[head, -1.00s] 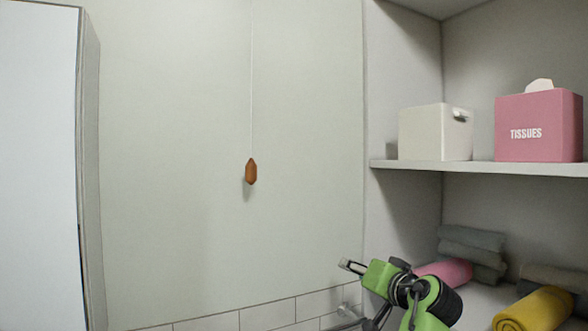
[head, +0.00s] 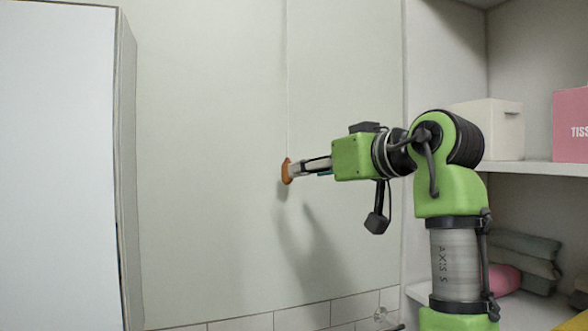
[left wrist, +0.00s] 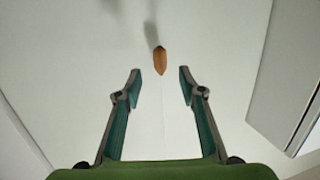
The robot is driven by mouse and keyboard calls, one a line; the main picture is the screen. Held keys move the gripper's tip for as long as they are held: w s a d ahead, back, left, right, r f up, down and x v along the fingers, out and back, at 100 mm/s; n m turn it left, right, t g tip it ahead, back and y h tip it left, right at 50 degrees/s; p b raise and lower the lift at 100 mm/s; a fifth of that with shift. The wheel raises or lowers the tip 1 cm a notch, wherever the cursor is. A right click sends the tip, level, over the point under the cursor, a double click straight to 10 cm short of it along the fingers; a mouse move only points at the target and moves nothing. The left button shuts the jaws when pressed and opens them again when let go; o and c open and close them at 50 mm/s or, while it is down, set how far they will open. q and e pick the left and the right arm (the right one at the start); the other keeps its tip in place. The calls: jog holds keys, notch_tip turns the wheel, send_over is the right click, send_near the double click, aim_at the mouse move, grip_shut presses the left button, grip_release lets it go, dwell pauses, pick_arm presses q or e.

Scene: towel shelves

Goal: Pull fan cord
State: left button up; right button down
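The orange-brown cord pull (head: 286,171) hangs on a thin white cord (head: 288,80) in front of a pale wall. A green arm enters the head view from the lower right, and its gripper (head: 306,168) reaches left to the pull, its tip overlapping it. The left wrist view shows my left gripper (left wrist: 160,80) open, its two teal-lined fingers apart. The pull (left wrist: 160,60) sits just beyond the fingertips, roughly centred between them, so this matches the arm in the head view. The cord runs faintly down between the fingers there. My right gripper is not in view.
A white cabinet (head: 62,180) stands at the left. At the right, shelves hold a white box (head: 492,127), a pink tissue box (head: 572,125) and rolled or folded towels (head: 528,258). The wall left of the pull is clear.

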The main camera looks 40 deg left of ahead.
aim_at(287, 174)
pick_arm(q)
jog(key=p+x, duration=0.3)
jog(key=x, duration=0.6)
jog(key=shift+w+a, duration=0.1)
jog(key=shift+a, duration=0.05)
grip_shut()
